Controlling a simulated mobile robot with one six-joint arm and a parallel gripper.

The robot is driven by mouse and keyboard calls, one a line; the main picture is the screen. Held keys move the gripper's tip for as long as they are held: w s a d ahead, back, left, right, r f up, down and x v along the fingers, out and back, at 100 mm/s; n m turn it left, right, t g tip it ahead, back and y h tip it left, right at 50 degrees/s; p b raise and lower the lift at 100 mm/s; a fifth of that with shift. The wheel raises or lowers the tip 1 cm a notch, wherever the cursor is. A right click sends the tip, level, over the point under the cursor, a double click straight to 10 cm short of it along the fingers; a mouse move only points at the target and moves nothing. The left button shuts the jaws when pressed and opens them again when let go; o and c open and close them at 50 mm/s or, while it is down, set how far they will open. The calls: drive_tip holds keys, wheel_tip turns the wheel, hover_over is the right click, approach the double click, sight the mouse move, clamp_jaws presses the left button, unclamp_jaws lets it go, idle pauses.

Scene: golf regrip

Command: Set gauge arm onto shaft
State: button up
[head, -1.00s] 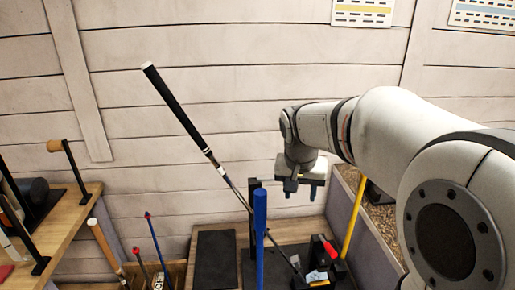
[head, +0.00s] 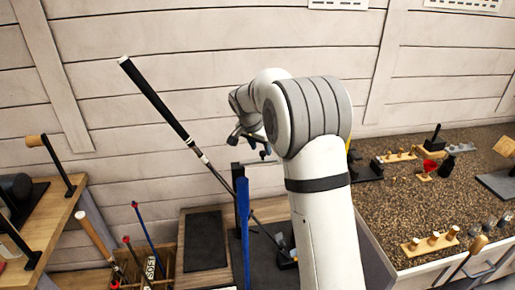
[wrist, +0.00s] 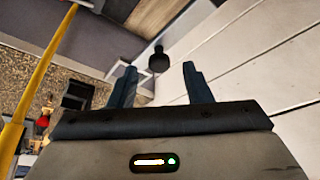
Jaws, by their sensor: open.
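The golf club's shaft (head: 218,178) leans diagonally, its black grip (head: 155,95) up to the left and its lower end at a dark fixture (head: 287,256). My gripper (head: 252,146) is open and empty, in front of the wall and right of the shaft, apart from it. In the wrist view its two blue-grey fingers (wrist: 158,85) are spread. A dark round-ended piece (wrist: 158,60) shows beyond and between the fingertips; I cannot tell whether it is the gauge arm. I cannot identify the gauge arm clearly in either view; my arm hides part of the fixture.
A blue upright bar (head: 243,225) stands near the shaft, with a black post (head: 235,172) behind it. A wooden bin (head: 150,272) holds clubs at lower left. A pebbled bench (head: 400,215) with small wooden racks and tools lies right. A yellow bar (wrist: 38,75) shows in the wrist view.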

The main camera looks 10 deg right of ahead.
drive_tip(key=shift+x, duration=0.9)
drive_tip(key=shift+c, duration=0.5)
clamp_jaws()
